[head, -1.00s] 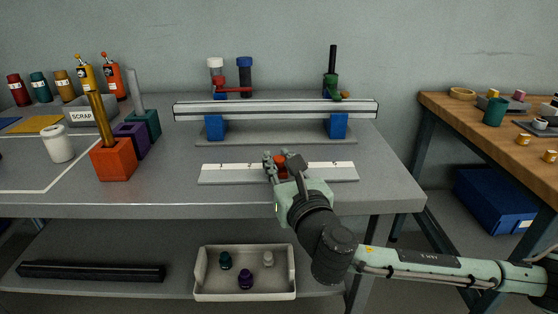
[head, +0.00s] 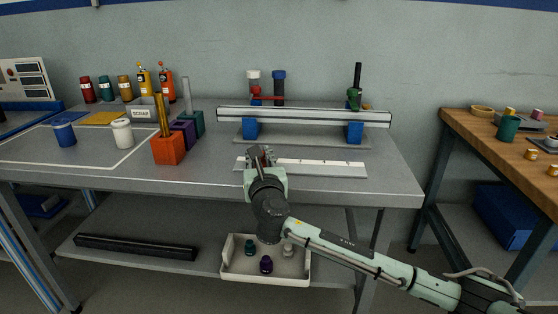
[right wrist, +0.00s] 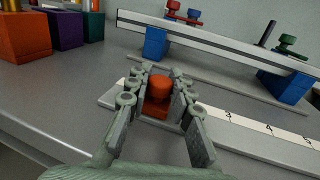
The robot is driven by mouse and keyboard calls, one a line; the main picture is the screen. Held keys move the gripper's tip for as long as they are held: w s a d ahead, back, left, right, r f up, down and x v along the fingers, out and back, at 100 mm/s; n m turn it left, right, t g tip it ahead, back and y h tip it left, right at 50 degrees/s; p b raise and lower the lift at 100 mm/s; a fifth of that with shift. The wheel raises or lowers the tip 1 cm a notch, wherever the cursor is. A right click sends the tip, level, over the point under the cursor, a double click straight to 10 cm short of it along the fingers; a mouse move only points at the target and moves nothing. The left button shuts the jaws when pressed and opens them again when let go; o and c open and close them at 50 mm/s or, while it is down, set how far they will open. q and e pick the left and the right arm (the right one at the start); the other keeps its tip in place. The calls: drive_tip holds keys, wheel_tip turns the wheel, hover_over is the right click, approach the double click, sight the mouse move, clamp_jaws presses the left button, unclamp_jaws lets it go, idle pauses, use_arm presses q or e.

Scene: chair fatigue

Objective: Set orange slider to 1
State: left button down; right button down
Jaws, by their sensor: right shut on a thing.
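The orange slider (right wrist: 160,92) stands on a white numbered scale strip, between the two fingers of my right gripper (right wrist: 158,88) in the right wrist view. The gripper is shut on it. In the head view my right gripper (head: 261,155) is over the left part of the scale strip (head: 320,169) and mostly hides the slider. In the right wrist view the scale (right wrist: 250,125) shows marks 3, 4 and 5 to the right of the fingers. The fingers cover the marks near the slider, so its exact number cannot be read. My left gripper is not in view.
A raised rail (head: 300,117) on blue blocks stands behind the scale. An orange block (head: 168,150) with an upright rod is to the left. A white cup (head: 122,133) stands further left. The bench top right of the scale is clear.

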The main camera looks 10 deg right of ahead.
drive_tip(key=shift+w+a+r, duration=0.1)
drive_tip(key=shift+a, duration=0.95)
drive_tip(key=shift+w+a, duration=0.2)
drive_tip(key=shift+a, duration=0.05)
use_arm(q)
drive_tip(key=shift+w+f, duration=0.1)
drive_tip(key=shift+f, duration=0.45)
use_arm(e)
drive_tip(key=c, duration=1.3)
unclamp_jaws()
drive_tip(key=shift+a, duration=0.2)
drive_tip(key=shift+d, duration=0.1)
drive_tip(key=shift+s, duration=0.1)
drive_tip(key=s, duration=1.1)
drive_tip(key=shift+s, duration=0.4)
